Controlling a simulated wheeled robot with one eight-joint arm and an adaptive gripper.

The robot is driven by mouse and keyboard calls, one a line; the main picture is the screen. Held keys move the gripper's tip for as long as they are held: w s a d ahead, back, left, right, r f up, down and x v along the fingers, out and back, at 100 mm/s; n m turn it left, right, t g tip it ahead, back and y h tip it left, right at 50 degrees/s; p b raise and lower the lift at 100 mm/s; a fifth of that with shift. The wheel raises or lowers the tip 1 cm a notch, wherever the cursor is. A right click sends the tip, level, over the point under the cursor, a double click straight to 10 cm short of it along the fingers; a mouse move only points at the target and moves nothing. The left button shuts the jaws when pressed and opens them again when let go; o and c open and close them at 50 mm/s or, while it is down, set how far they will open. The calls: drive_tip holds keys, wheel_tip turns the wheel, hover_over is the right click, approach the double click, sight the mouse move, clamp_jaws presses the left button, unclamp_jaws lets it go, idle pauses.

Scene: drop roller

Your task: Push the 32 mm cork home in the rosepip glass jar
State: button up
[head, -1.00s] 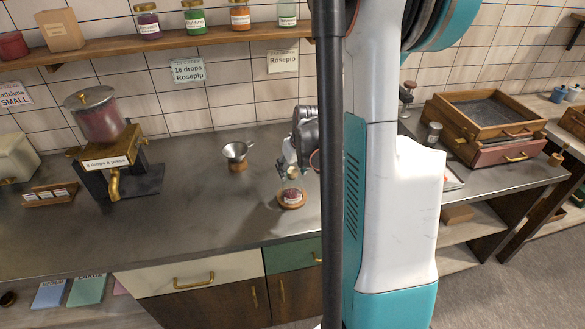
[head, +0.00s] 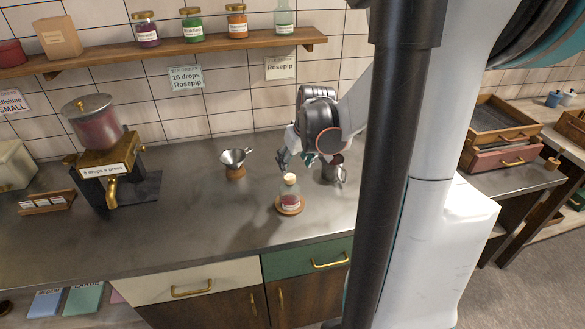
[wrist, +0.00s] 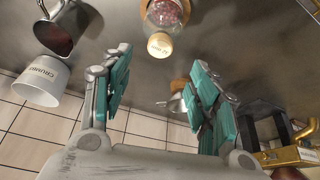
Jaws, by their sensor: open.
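The small rosepip glass jar (head: 291,202) stands upright on a round wooden coaster (head: 291,211) on the counter, with dark red contents low inside. The pale cork (head: 290,179) sits upright in its neck; how deep it is seated I cannot tell. In the wrist view the jar (wrist: 165,14) is at the top, and the cork (wrist: 160,45) shows faint lettering on its top. My gripper (head: 296,158) is above and behind the jar, apart from it. In the wrist view my gripper (wrist: 160,66) has its fingers spread with nothing between them.
A metal jug (head: 334,173) stands close behind right of the jar. A white cup (wrist: 41,80) shows in the wrist view. A metal funnel on a stand (head: 235,160) is to the left, and a drop dispenser (head: 108,150) farther left. The counter in front is clear.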

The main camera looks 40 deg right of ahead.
drive_tip(key=shift+v, duration=1.75)
